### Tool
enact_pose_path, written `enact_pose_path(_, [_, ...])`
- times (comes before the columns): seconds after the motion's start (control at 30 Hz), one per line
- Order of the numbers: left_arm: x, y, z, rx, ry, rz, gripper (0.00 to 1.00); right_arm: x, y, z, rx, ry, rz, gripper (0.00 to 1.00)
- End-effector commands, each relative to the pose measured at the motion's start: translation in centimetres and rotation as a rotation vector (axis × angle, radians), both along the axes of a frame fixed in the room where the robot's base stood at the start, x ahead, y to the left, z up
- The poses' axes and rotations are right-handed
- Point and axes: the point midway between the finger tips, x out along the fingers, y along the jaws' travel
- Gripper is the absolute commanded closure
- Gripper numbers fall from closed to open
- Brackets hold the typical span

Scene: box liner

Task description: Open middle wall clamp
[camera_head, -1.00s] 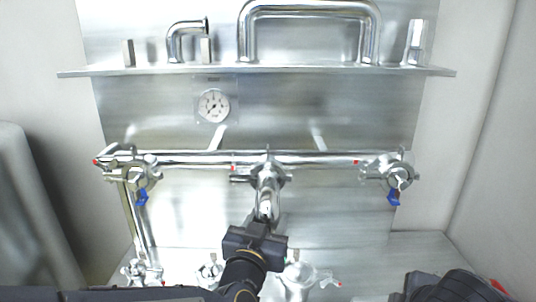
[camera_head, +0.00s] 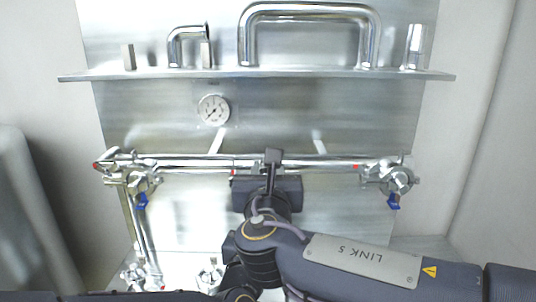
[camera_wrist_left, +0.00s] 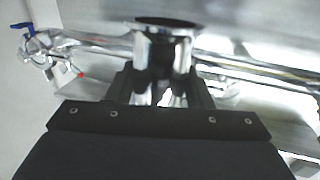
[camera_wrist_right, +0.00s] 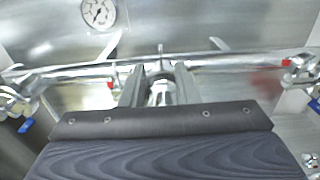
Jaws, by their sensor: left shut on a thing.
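The middle wall clamp on the horizontal wall pipe is mostly hidden by my right gripper (camera_head: 272,165) in the head view. In the right wrist view, my right gripper (camera_wrist_right: 160,85) has its fingers apart, with chrome clamp parts (camera_wrist_right: 160,93) between or just behind them. I cannot tell whether they touch. My left gripper (camera_wrist_left: 160,90) is shut on a short chrome pipe piece (camera_wrist_left: 165,50), whose flanged round end points up in the left wrist view. In the head view, my left gripper and that piece are hidden behind my right arm.
Side clamps with blue handles sit at the left (camera_head: 142,182) and right (camera_head: 396,182) pipe ends. A pressure gauge (camera_head: 214,110) is above. A shelf (camera_head: 100,75) holds bent pipes (camera_head: 310,10). More fittings (camera_head: 140,274) stand low at left.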

Motion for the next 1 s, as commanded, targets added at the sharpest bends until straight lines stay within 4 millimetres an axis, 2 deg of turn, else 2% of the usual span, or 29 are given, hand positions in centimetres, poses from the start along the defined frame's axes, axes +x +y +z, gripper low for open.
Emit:
enact_pose_path(0.03, [0.0,0.0,0.0,0.001,0.0,-0.001,0.92,1.2,-0.1,-0.1,0.0,0.002,-0.005,0.72])
enact_pose_path(0.2, [0.0,0.0,0.0,0.001,0.0,-0.001,0.92,4.6,-0.1,-0.1,0.002,0.002,-0.004,0.72])
enact_pose_path(0.4, [0.0,0.0,0.0,0.001,0.0,-0.001,0.92,7.2,-0.1,-0.1,0.001,0.002,-0.002,0.72])
enact_pose_path(0.57, [0.0,0.0,0.0,0.001,0.0,-0.001,0.92,8.0,-0.1,-0.1,0.002,0.002,-0.002,0.72])
enact_pose_path(0.8, [0.0,0.0,0.0,0.001,0.0,-0.001,0.92,8.0,-0.1,-0.1,0.002,0.001,-0.001,0.72])
enact_pose_path(0.87, [0.0,0.0,0.0,0.001,0.0,-0.001,0.92,8.0,-0.1,-0.1,0.002,0.001,-0.001,0.77])
enact_pose_path(1.0, [0.0,0.0,0.0,0.001,0.0,-0.001,0.92,8.0,-0.1,-0.1,0.003,0.001,-0.001,0.95])
